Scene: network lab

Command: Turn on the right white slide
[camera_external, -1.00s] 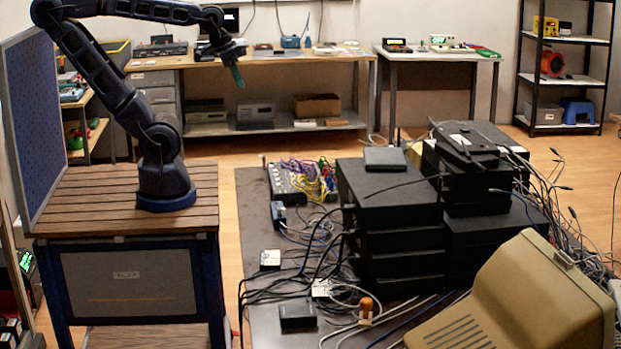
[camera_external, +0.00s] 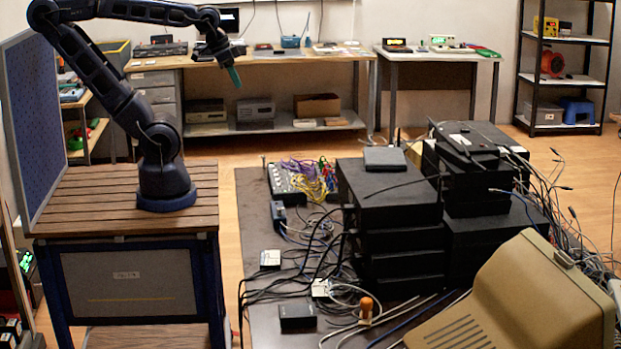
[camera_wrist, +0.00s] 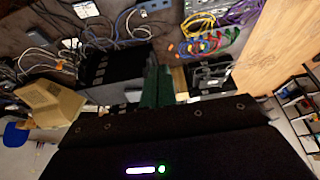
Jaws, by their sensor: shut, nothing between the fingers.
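My gripper (camera_external: 236,77) is raised in the air above and left of the dark table, well apart from everything on it. Its green fingers are shut and empty; they also show in the wrist view (camera_wrist: 157,74). Small white-topped boxes lie nearer, one at the left (camera_external: 270,258) and one by the black stack (camera_external: 320,288). I cannot make out a white slide on any of them.
Black boxes (camera_external: 390,226) are stacked mid-table, with loose cables around them. A beige monitor (camera_external: 515,300) fills the front right, and an orange-knobbed part (camera_external: 366,306) stands near it. A workbench (camera_external: 300,58) runs along the back wall.

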